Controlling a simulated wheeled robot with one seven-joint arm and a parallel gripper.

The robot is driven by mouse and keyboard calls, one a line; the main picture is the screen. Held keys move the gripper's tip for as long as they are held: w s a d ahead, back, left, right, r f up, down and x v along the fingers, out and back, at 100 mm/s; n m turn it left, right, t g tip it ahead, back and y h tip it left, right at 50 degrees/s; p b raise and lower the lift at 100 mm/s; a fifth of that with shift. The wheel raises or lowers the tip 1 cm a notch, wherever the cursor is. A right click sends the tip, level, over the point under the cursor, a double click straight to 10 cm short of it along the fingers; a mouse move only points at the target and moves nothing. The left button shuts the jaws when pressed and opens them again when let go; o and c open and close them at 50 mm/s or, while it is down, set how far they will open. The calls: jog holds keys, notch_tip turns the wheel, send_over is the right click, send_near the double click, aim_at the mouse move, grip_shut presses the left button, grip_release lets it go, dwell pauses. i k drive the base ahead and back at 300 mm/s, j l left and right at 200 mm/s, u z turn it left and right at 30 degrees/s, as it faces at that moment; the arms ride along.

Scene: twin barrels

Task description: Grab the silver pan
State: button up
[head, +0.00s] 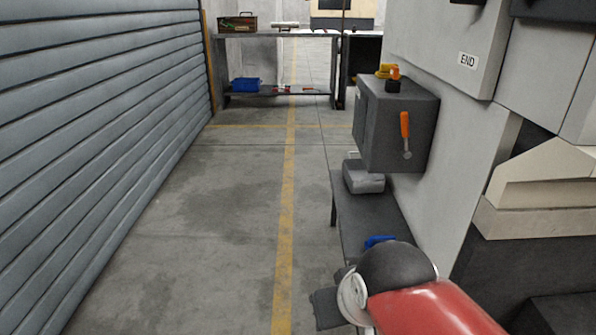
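I cannot make out a silver pan for certain in the head view. A grey, metal-looking block-like object (363,178) sits on the low dark bench at the right, but its shape does not read clearly as a pan. My arm, with a red link and a dark rounded joint, reaches in from the bottom right and covers part of the bench's near end. My gripper is not recognisable in view.
A dark cabinet (400,125) with an orange-handled tool hangs over the low bench (372,218). A blue item (380,241) lies near my arm. A far table (300,36) holds a toolbox (237,23); a blue bin (245,85) is below. The floor (190,235) between shutter and bench is clear.

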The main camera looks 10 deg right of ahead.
aim_at(358, 179)
jog(key=i+j+u, duration=0.45)
jog(key=i, duration=0.35)
jog(key=i+j+u, duration=0.25)
jog(key=i, duration=0.15)
jog(key=i+z, duration=0.75)
jog(key=i+j+z, duration=0.2)
jog(key=i+z, duration=0.15)
jog(key=i, duration=0.15)
jog(key=i+z, duration=0.35)
jog(key=z, duration=0.15)
jog(key=i+z, duration=0.45)
jog(key=i+j+z, duration=0.2)
jog(key=z, duration=0.3)
jog(key=i+j+z, duration=0.25)
jog(key=z, duration=0.25)
